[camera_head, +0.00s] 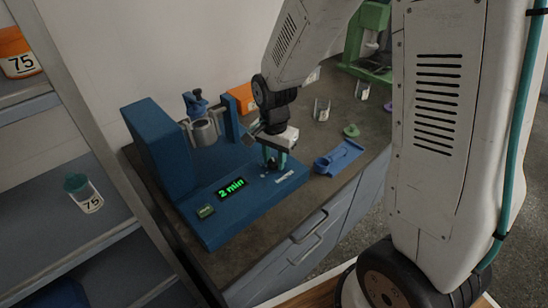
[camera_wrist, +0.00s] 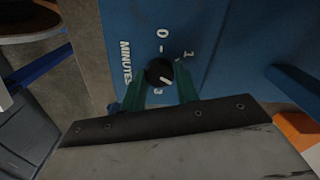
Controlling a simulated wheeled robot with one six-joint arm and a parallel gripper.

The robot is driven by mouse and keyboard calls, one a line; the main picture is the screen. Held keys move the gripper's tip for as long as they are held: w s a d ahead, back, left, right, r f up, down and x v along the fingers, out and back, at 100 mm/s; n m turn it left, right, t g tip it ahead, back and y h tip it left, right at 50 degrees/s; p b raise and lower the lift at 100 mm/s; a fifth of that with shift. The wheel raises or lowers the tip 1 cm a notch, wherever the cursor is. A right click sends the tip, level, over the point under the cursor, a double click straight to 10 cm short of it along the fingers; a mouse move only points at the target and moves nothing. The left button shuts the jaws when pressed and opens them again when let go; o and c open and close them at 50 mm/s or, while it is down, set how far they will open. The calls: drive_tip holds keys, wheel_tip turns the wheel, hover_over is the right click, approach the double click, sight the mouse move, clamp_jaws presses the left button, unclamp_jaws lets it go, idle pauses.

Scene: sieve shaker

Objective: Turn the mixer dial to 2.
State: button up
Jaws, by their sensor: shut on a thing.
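The blue mixer (camera_head: 160,150) stands on the dark counter, and its green display (camera_head: 231,188) reads "2 min". In the wrist view the black dial (camera_wrist: 157,69) sits on the blue panel beside the word MINUTES. The marks 0 and 1 show, and a mark that looks like 3 shows below the dial. A pale pointer line on the dial slants to the lower right, towards the right finger. My gripper (camera_head: 275,160) is down at the panel, its teal fingers shut on the dial from both sides. The fingers hide part of the scale.
A grey container (camera_head: 205,131) sits in the mixer. A blue tray (camera_head: 340,157) and a green lid (camera_head: 351,130) lie to the right.

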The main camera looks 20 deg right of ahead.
sight(274, 162)
idle(0.3)
drive_tip(key=o, duration=1)
drive_tip(key=shift+c, duration=0.2)
wheel_tip(274, 162, up, 8)
drive_tip(key=shift+f, duration=0.1)
